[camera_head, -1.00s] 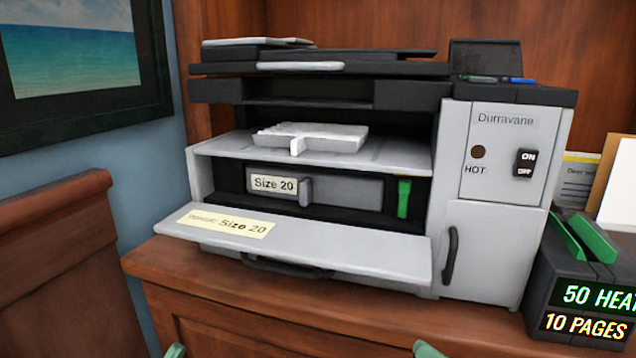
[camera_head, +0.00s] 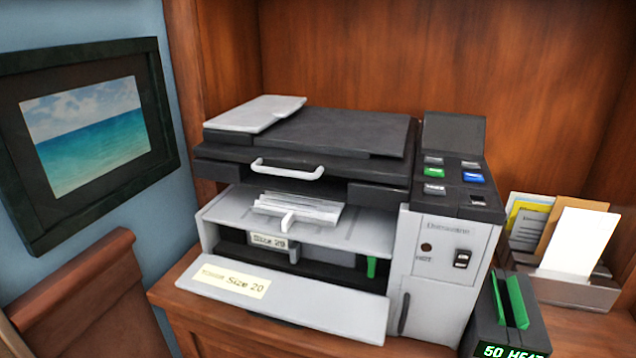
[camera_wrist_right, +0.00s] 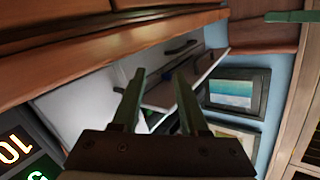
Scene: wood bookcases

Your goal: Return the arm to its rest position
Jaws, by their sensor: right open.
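My right gripper (camera_wrist_right: 160,78) shows in the right wrist view with its two dark green fingers apart and nothing between them. Beyond the fingers, the grey printer (camera_wrist_right: 78,108) appears turned on its side, apart from the gripper as far as I can tell. Neither arm shows in the head view, and my left gripper is in no current view. In the head view the printer (camera_head: 455,245) stands on the wood cabinet, with its lower front flap (camera_head: 320,302) folded down. A stack of paper (camera_head: 300,208) lies on its upper shelf.
A black box with green pieces (camera_head: 505,325) stands right of the printer. A paper holder (camera_head: 580,291) is behind it. A framed sea picture (camera_head: 88,125) hangs on the left wall. Wood panelling (camera_head: 470,60) closes the back. A wooden chair-like back (camera_head: 90,300) stands at lower left.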

